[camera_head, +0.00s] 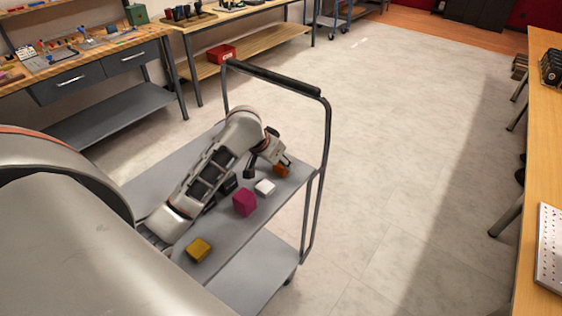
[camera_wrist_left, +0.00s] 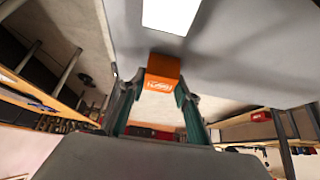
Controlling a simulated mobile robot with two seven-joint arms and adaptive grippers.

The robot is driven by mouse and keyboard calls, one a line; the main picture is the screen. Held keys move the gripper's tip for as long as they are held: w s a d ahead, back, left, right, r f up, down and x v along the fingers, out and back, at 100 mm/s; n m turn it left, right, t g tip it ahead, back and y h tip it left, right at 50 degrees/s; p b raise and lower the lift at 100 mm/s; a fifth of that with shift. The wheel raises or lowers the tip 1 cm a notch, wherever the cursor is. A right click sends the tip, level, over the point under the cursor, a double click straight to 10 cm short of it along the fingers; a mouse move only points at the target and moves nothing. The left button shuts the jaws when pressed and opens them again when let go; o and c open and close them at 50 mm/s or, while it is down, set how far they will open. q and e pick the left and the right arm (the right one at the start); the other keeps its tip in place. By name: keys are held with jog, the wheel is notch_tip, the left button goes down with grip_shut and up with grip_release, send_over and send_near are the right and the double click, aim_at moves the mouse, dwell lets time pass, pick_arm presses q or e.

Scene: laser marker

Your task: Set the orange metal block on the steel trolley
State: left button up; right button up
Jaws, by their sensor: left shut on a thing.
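The orange metal block (camera_head: 281,170) is at the far end of the steel trolley (camera_head: 222,243), by the handle. My left gripper (camera_head: 276,160) reaches over the trolley top and is shut on the block. In the left wrist view the orange block (camera_wrist_left: 162,72) sits between the fingertips of the left gripper (camera_wrist_left: 160,90), against the grey trolley surface (camera_wrist_left: 235,50). I cannot tell whether the block touches the top or is just above it. My right gripper is not in view.
A white block (camera_head: 265,187), a magenta block (camera_head: 244,202) and a yellow block (camera_head: 199,249) stand on the trolley top near the held block. The trolley's dark handle (camera_head: 272,77) rises behind the gripper. Workbenches stand at left and right; the floor between is clear.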

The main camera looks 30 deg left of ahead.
pick_arm(q)
jog(key=o, duration=1.3)
jog(key=shift+c, duration=0.2)
jog(key=shift+s+r, duration=0.15)
jog(key=shift+r, duration=0.3)
jog(key=v, duration=1.1)
jog(key=shift+s+r, duration=0.1)
